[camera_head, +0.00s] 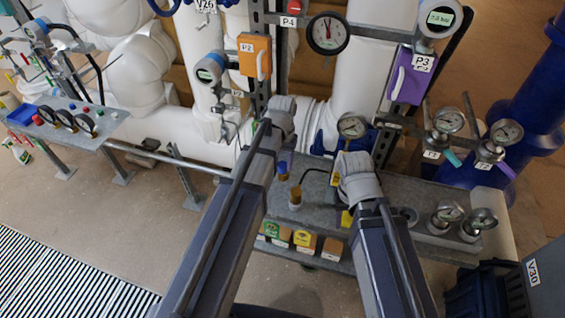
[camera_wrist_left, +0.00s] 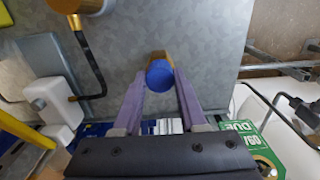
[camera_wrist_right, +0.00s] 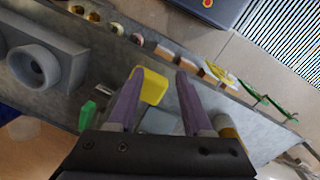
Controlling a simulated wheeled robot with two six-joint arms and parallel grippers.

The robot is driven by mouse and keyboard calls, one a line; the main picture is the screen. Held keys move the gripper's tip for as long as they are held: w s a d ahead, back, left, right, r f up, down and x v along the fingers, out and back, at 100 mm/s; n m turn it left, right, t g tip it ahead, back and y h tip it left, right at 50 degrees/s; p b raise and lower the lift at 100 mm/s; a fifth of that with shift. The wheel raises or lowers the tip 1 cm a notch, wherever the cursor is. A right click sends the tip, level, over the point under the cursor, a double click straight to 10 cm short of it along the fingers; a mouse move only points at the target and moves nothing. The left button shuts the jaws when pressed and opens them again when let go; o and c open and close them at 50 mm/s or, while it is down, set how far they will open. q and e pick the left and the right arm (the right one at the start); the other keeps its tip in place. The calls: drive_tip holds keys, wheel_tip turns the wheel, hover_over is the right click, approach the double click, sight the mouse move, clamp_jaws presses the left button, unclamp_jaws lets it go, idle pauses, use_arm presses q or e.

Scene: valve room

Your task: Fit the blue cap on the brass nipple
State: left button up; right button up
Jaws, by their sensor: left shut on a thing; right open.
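My left gripper (camera_wrist_left: 160,75) is shut on the blue cap (camera_wrist_left: 159,77), whose round face sits between the two purple fingertips. A brass piece (camera_wrist_left: 160,56), which looks like the nipple, shows directly beyond the cap. I cannot tell whether the cap is on it or just in front of it. In the head view a blue piece (camera_head: 283,167) shows beside the end of my left arm, over the grey bench. My right gripper (camera_wrist_right: 163,78) is open, its fingers apart above the bench. A yellow block (camera_wrist_right: 154,86) is by its left finger; I cannot tell whether they touch.
The grey bench (camera_head: 385,200) carries several gauges (camera_head: 449,120) at the right. A bent black rod (camera_wrist_left: 90,65) is left of the cap in the left wrist view. Several labelled tags (camera_head: 305,241) line the bench's front. A side shelf (camera_head: 105,122) stands at the left.

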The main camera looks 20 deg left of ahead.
use_arm(q)
drive_tip(key=o, duration=1.2)
wheel_tip(320, 180, up, 8)
drive_tip(key=p, duration=0.8)
drive_tip(key=s+d+m, duration=0.1)
drive_tip(key=s+d, duration=0.4)
drive_tip(key=s, duration=0.2)
drive_tip(key=s+d+f+m+y+b, duration=0.1)
drive_tip(key=s+d+m, duration=0.1)
drive_tip(key=s+d, duration=0.3)
drive_tip(key=s, duration=0.3)
drive_tip(key=shift+s+d+f+b, duration=0.15)
drive_tip(key=shift+d+f+b, duration=0.05)
drive_tip(key=shift+b, duration=0.1)
